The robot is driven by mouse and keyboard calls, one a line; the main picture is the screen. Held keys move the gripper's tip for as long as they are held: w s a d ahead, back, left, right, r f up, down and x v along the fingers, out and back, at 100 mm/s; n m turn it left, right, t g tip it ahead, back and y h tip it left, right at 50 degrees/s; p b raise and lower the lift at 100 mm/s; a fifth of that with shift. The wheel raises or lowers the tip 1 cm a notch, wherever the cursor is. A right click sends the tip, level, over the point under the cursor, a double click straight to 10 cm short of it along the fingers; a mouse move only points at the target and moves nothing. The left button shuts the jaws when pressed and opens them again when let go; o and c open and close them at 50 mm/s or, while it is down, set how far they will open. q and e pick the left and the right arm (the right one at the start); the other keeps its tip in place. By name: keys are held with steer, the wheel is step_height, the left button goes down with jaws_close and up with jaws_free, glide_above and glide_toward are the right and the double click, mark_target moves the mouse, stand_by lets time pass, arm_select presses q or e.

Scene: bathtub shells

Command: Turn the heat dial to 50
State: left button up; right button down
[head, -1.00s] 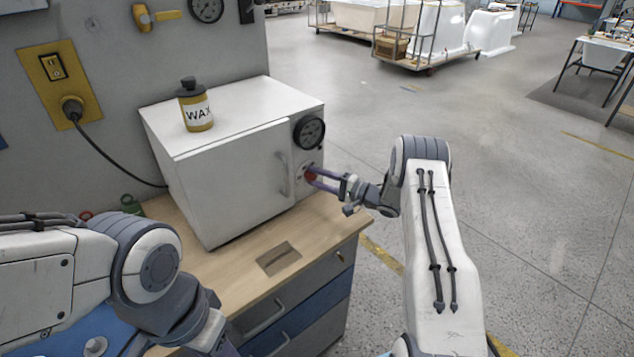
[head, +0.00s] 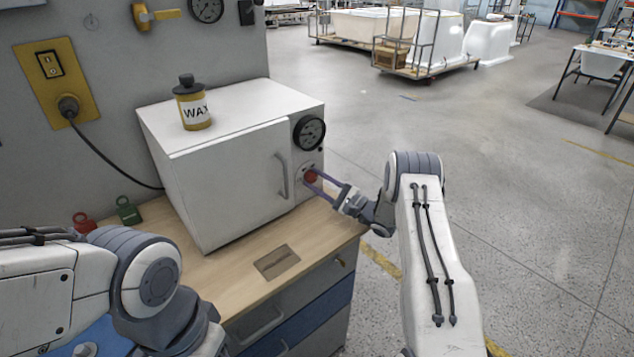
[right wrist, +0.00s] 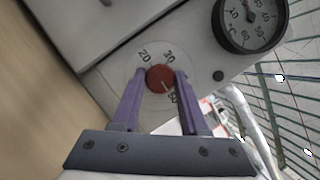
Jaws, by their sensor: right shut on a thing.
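The white heater box (head: 225,185) stands on the wooden bench top, its door shut. The red heat dial (head: 311,175) is on its right front panel, below a round black gauge (head: 309,132). My right gripper (head: 313,179) is shut on the dial. In the right wrist view, its two purple fingers (right wrist: 160,74) stand on either side of the red dial (right wrist: 160,79). The numbers 20 and 30 show above the dial; another at its lower right is partly hidden. The dial's exact setting is unclear. My left arm shows at lower left, its gripper out of frame.
A wax bottle (head: 194,103) stands on the heater box. A red padlock (head: 84,222) and a green padlock (head: 128,210) lie on the bench left of it. A black cable runs from the wall outlet (head: 60,75) behind the box. Floor to the right is open.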

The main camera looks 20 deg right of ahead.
steer(key=shift+d, duration=0.1)
stand_by(0.3)
steer(key=shift+c, duration=2.1)
jaws_free()
steer(key=b+v, duration=0.2)
steer(key=v, duration=0.7)
steer(key=shift+f, duration=0.15)
steer(key=shift+s+d+b, duration=0.35)
steer(key=shift+s, duration=0.2)
